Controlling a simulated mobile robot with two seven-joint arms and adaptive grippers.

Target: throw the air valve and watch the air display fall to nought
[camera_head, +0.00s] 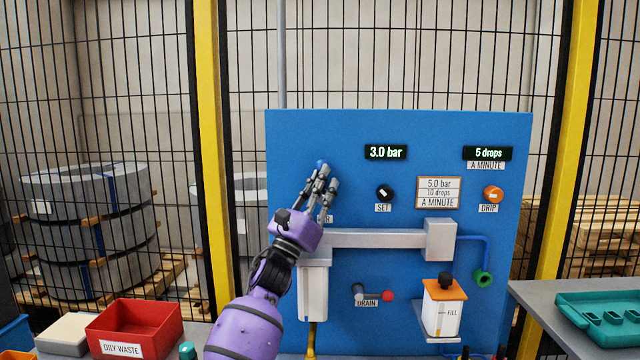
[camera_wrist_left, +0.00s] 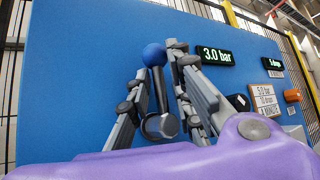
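The air valve lever has a dark stem and a blue ball knob (camera_wrist_left: 154,55), pointing up from its pivot. In the head view its knob (camera_head: 321,163) just shows above my left fingertips, and the stem is hidden. My left gripper (camera_head: 323,178) is at the lever. In the left wrist view its fingers (camera_wrist_left: 158,72) stand on either side of the stem, with narrow gaps showing, so it looks open around it. The air display (camera_head: 386,152) is lit green and reads 3.0 bar; it also shows in the left wrist view (camera_wrist_left: 217,56). My right gripper is not in view.
The blue panel (camera_head: 300,130) also holds a SET knob (camera_head: 385,192), an orange DRIP knob (camera_head: 492,194), a drops display (camera_head: 487,153) and a red-tipped DRAIN lever (camera_head: 387,295). A grey pipe (camera_head: 370,238) runs below my gripper. A red OILY WASTE bin (camera_head: 135,325) stands lower left.

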